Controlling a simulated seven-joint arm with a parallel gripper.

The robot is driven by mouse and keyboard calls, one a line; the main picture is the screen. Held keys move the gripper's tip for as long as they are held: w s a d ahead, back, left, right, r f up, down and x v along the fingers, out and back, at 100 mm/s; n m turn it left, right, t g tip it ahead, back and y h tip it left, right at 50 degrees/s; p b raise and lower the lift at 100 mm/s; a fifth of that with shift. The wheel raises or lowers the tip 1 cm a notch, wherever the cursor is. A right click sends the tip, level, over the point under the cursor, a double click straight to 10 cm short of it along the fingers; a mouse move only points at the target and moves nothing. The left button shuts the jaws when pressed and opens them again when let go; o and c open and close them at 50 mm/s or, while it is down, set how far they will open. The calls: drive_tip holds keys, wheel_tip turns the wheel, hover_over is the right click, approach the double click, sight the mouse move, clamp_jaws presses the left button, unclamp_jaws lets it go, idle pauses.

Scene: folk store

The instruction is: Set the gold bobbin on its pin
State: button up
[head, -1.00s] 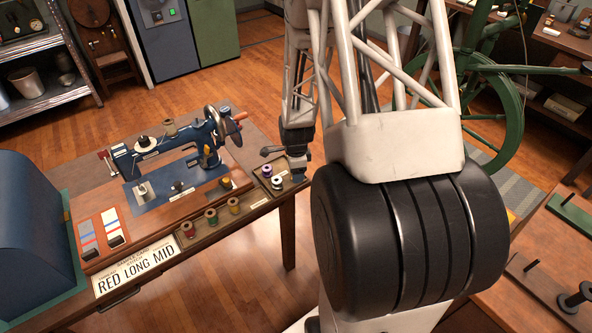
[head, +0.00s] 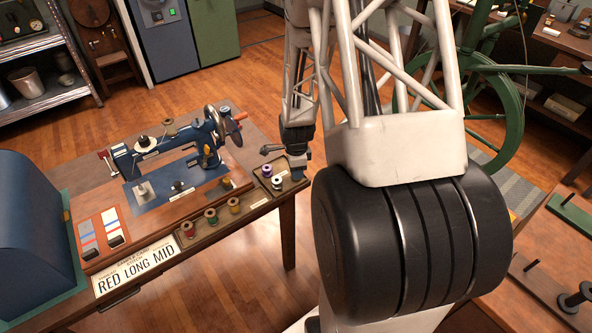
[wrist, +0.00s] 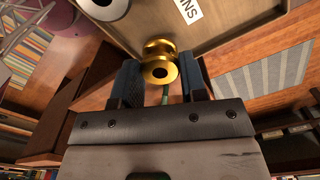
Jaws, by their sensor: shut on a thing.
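In the wrist view the gold bobbin (wrist: 158,66) is between the two dark fingers of my gripper (wrist: 162,82), which is shut on it. Its flanged end with the centre hole faces the camera. In the head view my gripper (head: 292,165) is at the right end of the sewing table, by a small tray (head: 292,186); the gold bobbin cannot be made out there. A purple-and-white bobbin (head: 266,170) and a white one (head: 277,183) stand in that tray. I cannot tell which pin belongs to the gold bobbin.
The blue sewing machine (head: 195,150) stands left of my gripper, with a spool (head: 170,128) on top. Red, green and yellowish thread spools (head: 211,216) line the front tray. A card (head: 135,268) reads RED LONG MID.

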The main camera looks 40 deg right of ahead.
drive_tip(key=shift+r, duration=2.25)
